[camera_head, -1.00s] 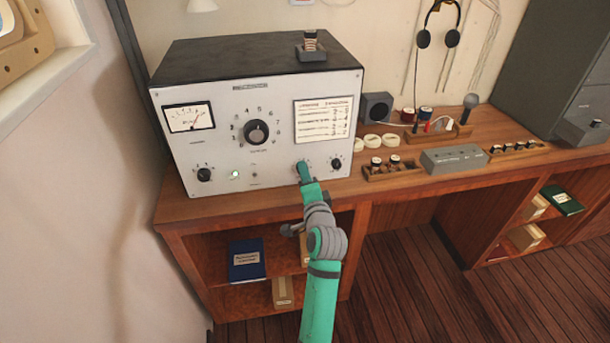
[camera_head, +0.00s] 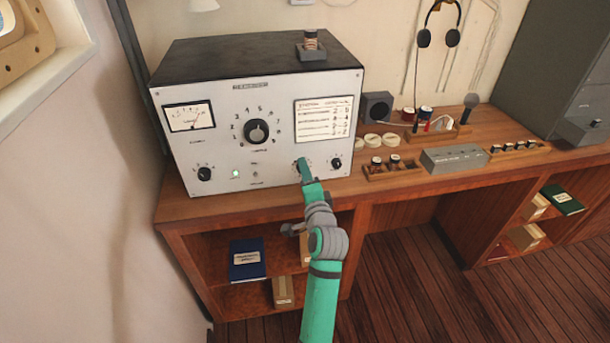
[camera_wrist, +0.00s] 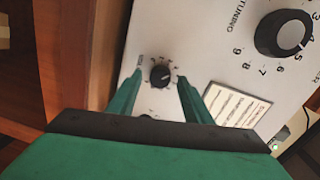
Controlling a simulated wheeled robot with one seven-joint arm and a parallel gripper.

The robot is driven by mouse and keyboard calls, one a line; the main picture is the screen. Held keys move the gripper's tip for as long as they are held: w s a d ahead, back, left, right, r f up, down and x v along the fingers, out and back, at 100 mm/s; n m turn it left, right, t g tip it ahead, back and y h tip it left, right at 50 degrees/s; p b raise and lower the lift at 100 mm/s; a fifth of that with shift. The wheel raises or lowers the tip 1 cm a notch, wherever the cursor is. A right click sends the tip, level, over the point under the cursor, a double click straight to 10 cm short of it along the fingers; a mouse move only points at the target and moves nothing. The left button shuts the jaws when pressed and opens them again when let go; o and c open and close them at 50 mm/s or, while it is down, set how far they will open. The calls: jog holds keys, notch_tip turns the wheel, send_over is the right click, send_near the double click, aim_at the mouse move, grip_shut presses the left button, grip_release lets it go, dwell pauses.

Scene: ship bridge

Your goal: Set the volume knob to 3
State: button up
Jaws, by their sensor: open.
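The radio set (camera_head: 283,104) is a grey-white panel box with a black top on the wooden desk. A small black knob (camera_wrist: 160,74) with a ring of marks sits on its lower panel, between my fingers in the wrist view. Its label and the number it points to are too small to read, so I cannot confirm from lettering that it is the volume knob. My gripper (camera_wrist: 159,78) is open, one finger on each side of the knob; contact cannot be told. In the head view my gripper (camera_head: 303,170) covers this knob at the lower right of the panel.
Another small knob (camera_head: 336,163) is just right of my gripper, and one (camera_head: 204,174) is at the lower left. The large tuning knob (camera_head: 256,132) is above. A printed card (camera_head: 323,119) and a lit green lamp (camera_head: 236,174) are on the panel. Small racks (camera_head: 390,172) stand right.

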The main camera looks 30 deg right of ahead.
jog(key=v, duration=1)
jog(key=shift+s, duration=0.35)
jog(key=shift+a, duration=0.15)
jog(key=s+a+f+n+y, duration=0.1)
jog(key=s+a+f+n, duration=0.8)
jog(key=s+a+f, duration=0.6)
jog(key=s+a+n+y, duration=0.2)
jog(key=s+a+n, duration=0.3)
jog(key=s, duration=0.6)
jog(key=s+a+f+n+g+y, duration=0.1)
jog(key=s+a+n+y, duration=0.1)
jog(key=s+a+n, duration=0.3)
jog(key=s+a, duration=0.4)
jog(key=s, duration=0.1)
jog(key=shift+s+n, duration=0.3)
jog(key=shift+s, duration=0.1)
